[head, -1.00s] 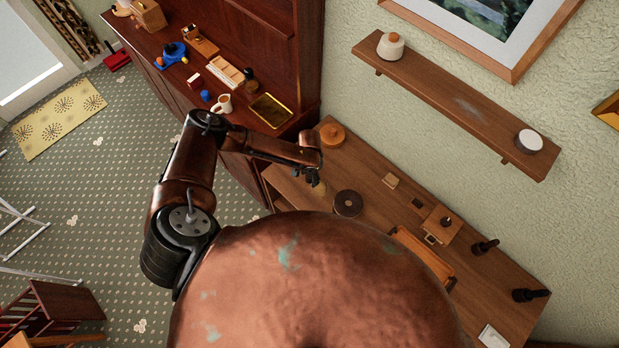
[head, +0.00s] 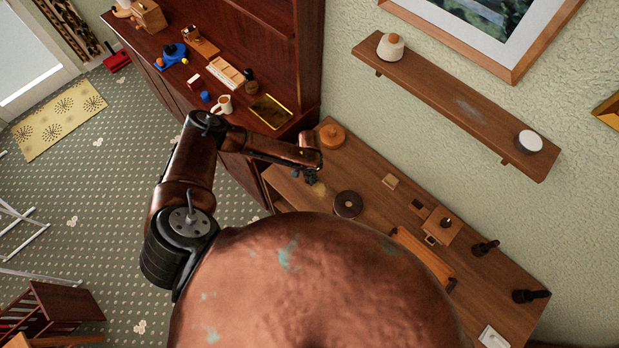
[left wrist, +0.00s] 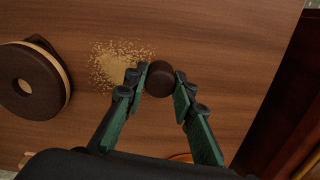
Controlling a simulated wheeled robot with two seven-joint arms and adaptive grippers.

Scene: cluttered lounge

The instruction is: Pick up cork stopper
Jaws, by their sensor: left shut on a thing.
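My left gripper (head: 307,176) is over the left part of the wooden desk (head: 375,205) in the head view. In the left wrist view its green-padded fingers (left wrist: 160,85) are shut on a small, round, dark brown piece, which I take to be the cork stopper (left wrist: 160,79). The stopper sits between the fingertips, its round end facing the camera. Whether it touches the desk I cannot tell. In the head view it is too small to make out. My right gripper is in neither view.
Pale crumbs (left wrist: 115,65) lie beside the left finger. A dark disc with a pale centre (head: 348,204) lies nearby on the desk. A dark cabinet (head: 215,75) with a gold tray (head: 270,112) borders the left.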

